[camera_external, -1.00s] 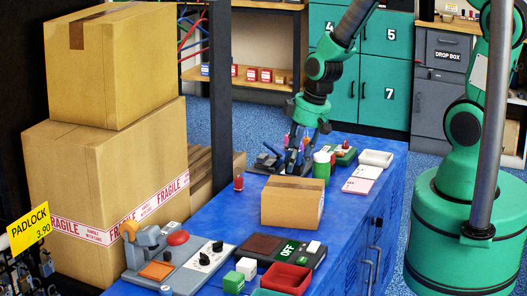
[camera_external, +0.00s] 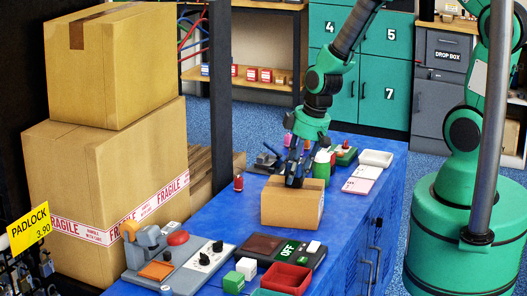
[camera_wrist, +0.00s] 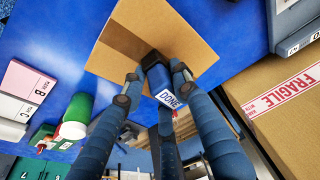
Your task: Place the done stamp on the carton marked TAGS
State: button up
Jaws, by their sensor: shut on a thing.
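The done stamp, dark blue with a white DONE label (camera_wrist: 170,99), is held between the fingers of my gripper (camera_wrist: 156,72) in the wrist view. A small brown carton (camera_external: 291,205) stands on the blue bench and also shows below the stamp in the wrist view (camera_wrist: 190,38). I cannot read a TAGS mark on its visible faces. In the external view my gripper (camera_external: 294,182) points down at the rear part of the carton's top. The fingers hide the stamp's foot, so I cannot tell whether it touches the carton.
A green bottle (camera_external: 321,165), pale cards (camera_external: 360,180) and a white tray (camera_external: 376,158) stand behind and right of the carton. A red-handled stamp (camera_external: 239,183) stands left. A grey device (camera_external: 195,262), an OFF box (camera_external: 289,249) and a red tray (camera_external: 287,279) lie in front.

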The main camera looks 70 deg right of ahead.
jog(key=o, duration=1.1)
jog(key=shift+o, duration=0.2)
jog(key=p+v, duration=0.3)
jog(key=v, duration=0.9)
jog(key=shift+p, duration=0.3)
jog(key=shift+r, duration=0.15)
jog(key=s+a+r+t, duration=0.1)
jog(key=s+a+r, duration=0.2)
jog(key=r, duration=0.6)
jog(key=s+a+r, duration=0.2)
jog(key=a+r, duration=0.1)
jog(key=r, duration=0.7)
jog(key=s+a+r+t, duration=0.1)
jog(key=s+a+r, duration=0.1)
jog(key=s+r, duration=0.8)
jog(key=shift+s+a+m, duration=0.3)
jog(key=shift+s, duration=0.75)
